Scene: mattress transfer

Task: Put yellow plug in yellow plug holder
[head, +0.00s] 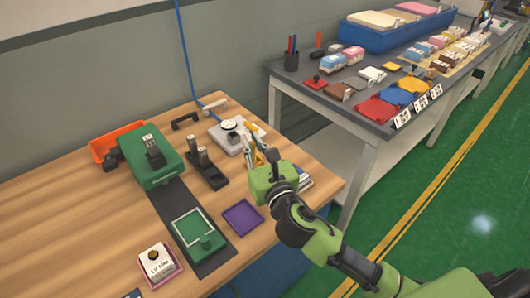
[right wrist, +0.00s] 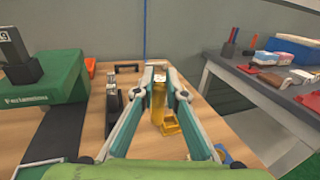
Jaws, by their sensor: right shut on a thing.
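My right gripper (head: 256,146) reaches over the wooden table from the right. Its two fingers also show in the right wrist view (right wrist: 159,78), shut on a tall yellow piece (right wrist: 158,98), which looks like the yellow plug. Only a little yellow shows between the fingers in the head view. Just right of its lower end in the right wrist view is a yellow bracket-like part (right wrist: 171,122); I cannot tell whether it is the yellow plug holder or touches the plug. My left gripper is not in view.
A grey device with a round dial (head: 229,133) stands behind the gripper. A black clamp-like fixture (head: 206,168), a green machine (head: 150,158) and a purple tray (head: 243,217) are to the left. A grey table (head: 300,74) with trays stands behind right.

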